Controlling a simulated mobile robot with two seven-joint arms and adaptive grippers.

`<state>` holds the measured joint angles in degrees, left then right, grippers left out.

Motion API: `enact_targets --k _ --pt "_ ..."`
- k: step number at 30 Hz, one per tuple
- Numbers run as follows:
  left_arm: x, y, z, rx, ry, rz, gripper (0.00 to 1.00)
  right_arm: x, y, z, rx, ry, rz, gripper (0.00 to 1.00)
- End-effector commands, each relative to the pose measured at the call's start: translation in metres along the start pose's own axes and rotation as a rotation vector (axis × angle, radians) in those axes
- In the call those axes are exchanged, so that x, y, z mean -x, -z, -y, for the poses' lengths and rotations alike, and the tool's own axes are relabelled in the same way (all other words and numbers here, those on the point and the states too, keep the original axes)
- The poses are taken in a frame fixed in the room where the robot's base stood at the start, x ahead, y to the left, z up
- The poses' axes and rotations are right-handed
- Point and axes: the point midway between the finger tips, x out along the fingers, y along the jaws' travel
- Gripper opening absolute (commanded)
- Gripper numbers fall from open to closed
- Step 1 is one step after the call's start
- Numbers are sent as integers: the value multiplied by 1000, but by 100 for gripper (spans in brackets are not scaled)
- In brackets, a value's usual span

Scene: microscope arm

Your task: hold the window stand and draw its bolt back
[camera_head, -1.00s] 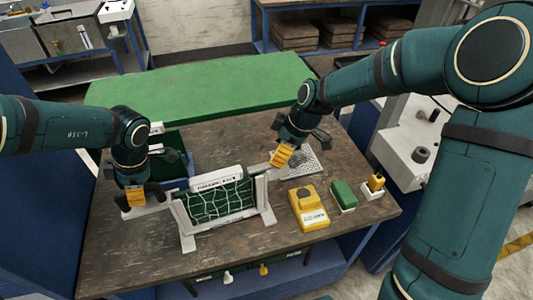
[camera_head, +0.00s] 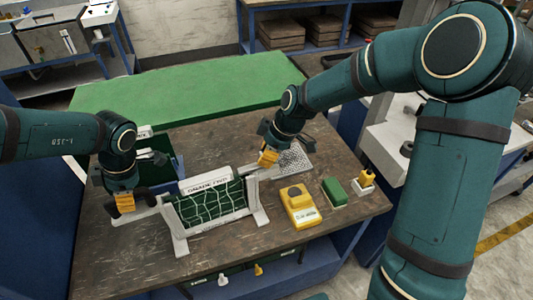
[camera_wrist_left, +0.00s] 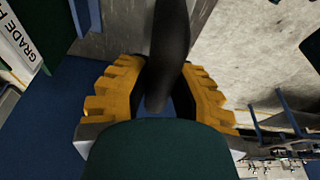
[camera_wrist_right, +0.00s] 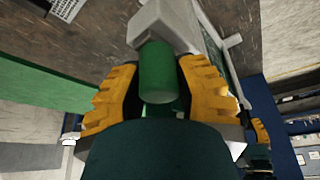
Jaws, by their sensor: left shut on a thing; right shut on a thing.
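The window stand (camera_head: 258,216) is a pale grey frame upright on the brown workbench, with a dark green pane crossed by white lines and a white label strip along the top. My left gripper (camera_head: 124,203) is shut on a black rod-like handle (camera_wrist_left: 168,55) at the stand's left end. The handle passes between its yellow fingers. My right gripper (camera_head: 268,158) is shut on a green cylindrical grip (camera_wrist_right: 158,72) that joins a grey block at the stand's right end. I cannot tell how far the bolt is drawn; its inner part is hidden.
A yellow device (camera_head: 300,206), a green block (camera_head: 334,191) and a small yellow-topped holder (camera_head: 366,180) stand right of the window stand. A perforated pad (camera_head: 294,160) lies behind my right gripper. A blue-edged bin (camera_head: 180,165) is behind the stand.

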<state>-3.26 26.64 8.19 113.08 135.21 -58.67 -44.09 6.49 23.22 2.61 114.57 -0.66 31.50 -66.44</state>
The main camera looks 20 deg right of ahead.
Motion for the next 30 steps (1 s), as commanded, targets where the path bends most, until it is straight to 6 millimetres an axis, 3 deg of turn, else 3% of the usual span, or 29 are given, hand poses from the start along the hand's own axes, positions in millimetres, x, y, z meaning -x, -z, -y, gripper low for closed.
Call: enact_targets --k 10,21,22,24,30 --pt "0 1 0 1 0 -2 0 16 -38 -28 -5 -4 2 0" --pt "0 2 0 3 1 -4 0 18 -44 -32 -3 -4 4 0" --pt "0 3 0 3 1 -4 0 18 -44 -32 -4 -4 4 40" --pt "0 3 0 4 1 -4 0 18 -44 -31 -3 -4 4 64" --pt "0 1 0 1 0 -2 0 17 -43 -30 -2 -2 2 64"
